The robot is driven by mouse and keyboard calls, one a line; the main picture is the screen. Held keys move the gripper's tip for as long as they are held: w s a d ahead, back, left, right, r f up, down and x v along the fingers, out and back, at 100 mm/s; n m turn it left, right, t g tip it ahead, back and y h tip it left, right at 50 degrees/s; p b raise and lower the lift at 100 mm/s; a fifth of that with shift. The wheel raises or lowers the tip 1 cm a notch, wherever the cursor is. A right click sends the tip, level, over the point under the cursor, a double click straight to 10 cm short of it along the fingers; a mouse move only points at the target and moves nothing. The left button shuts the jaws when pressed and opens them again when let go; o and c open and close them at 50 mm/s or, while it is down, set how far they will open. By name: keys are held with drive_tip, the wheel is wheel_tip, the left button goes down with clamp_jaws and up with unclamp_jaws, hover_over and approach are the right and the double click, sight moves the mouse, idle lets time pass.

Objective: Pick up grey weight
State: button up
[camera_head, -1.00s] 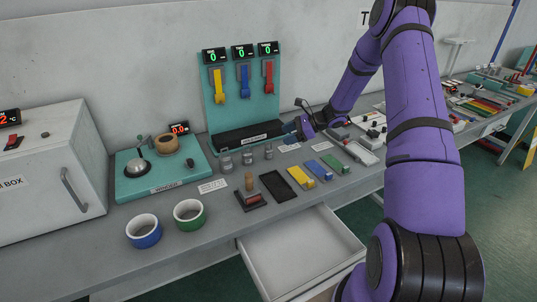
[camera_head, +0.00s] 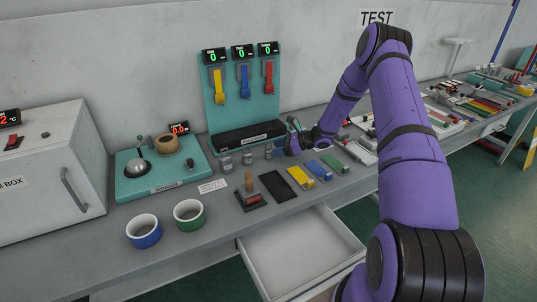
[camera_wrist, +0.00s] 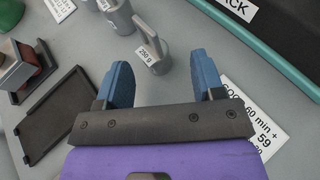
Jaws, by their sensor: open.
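Several small grey weights stand in a row on the bench in front of the teal panel; the rightmost grey weight (camera_head: 269,151) is beside my gripper (camera_head: 288,146). In the wrist view, a grey weight labelled 250 g (camera_wrist: 146,34) stands just beyond my gripper (camera_wrist: 162,77), between the lines of its two blue fingers. The fingers are apart with nothing between them. Two more grey weights (camera_head: 247,158) (camera_head: 225,165) stand to the left, and one shows in the wrist view (camera_wrist: 119,17).
The teal panel (camera_head: 240,108) with its dark tray (camera_head: 245,136) rises behind the weights. A stamp (camera_head: 250,193), dark pad (camera_head: 278,186) and coloured blocks (camera_head: 301,178) lie in front. An open drawer (camera_head: 300,255) juts out below.

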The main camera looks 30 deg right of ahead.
sight(268, 150)
drive_tip(key=x, duration=0.4)
drive_tip(key=shift+s+a+f, duration=0.15)
drive_tip(key=shift+a+f, duration=0.1)
drive_tip(key=shift+a, duration=0.05)
drive_tip(key=shift+c, duration=0.3)
clamp_jaws()
drive_tip(key=shift+r, duration=0.2)
drive_tip(key=shift+r, duration=0.6)
wheel_tip(268, 150, up, 2)
drive_tip(key=shift+r, duration=0.15)
drive_tip(key=s+a, duration=0.1)
drive_tip(key=s, duration=0.4)
drive_tip(key=s+a, duration=0.1)
drive_tip(key=s, duration=0.4)
drive_tip(key=s+a+r, duration=0.1)
drive_tip(key=s, duration=0.4)
drive_tip(key=shift+s+a+r, duration=0.1)
drive_tip(key=shift+s, duration=0.25)
